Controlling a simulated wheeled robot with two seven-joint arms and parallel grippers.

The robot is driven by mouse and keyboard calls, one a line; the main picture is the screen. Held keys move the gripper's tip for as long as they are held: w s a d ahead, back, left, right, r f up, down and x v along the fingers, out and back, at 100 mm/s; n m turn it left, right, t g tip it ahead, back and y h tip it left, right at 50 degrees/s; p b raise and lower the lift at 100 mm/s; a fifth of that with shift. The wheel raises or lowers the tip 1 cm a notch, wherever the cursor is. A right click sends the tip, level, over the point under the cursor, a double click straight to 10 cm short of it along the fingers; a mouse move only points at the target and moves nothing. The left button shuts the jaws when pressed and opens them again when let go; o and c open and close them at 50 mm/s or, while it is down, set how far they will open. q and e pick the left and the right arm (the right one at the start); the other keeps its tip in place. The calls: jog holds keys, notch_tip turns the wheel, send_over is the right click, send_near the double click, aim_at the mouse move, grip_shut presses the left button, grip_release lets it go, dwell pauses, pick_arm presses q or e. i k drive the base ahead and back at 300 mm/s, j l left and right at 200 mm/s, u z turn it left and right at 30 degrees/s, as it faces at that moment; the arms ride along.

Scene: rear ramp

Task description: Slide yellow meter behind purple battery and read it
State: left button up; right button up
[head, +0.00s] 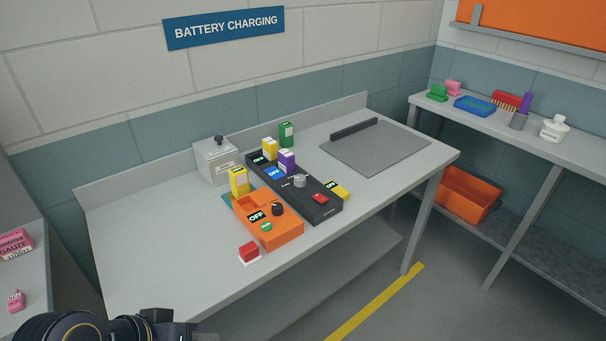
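The purple battery (287,161) stands upright in the black charger (322,209) on the grey bench. A low yellow block with a dark display (337,190), likely the yellow meter, lies at the charger's right side; its display is too small to read surely. Another yellow block with a dark top label (239,183) stands at the back left of the orange charger (285,229). A yellow battery (269,148) stands left of the purple one. My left gripper (190,331) shows only partly at the bottom edge, far from these things; its fingers are not clear. My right gripper is out of view.
A green battery (286,134) stands behind the black charger. A grey box with a black knob (216,160) is behind the orange charger. A red-topped block (249,253) sits near the front edge. A grey mat (376,150) lies right. The bench's left part is clear.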

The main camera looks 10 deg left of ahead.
aim_at(340, 191)
jog(key=i+l+z, duration=0.1)
jog(key=i+l, duration=0.95)
jog(key=i, duration=0.3)
jog(key=z, duration=0.05)
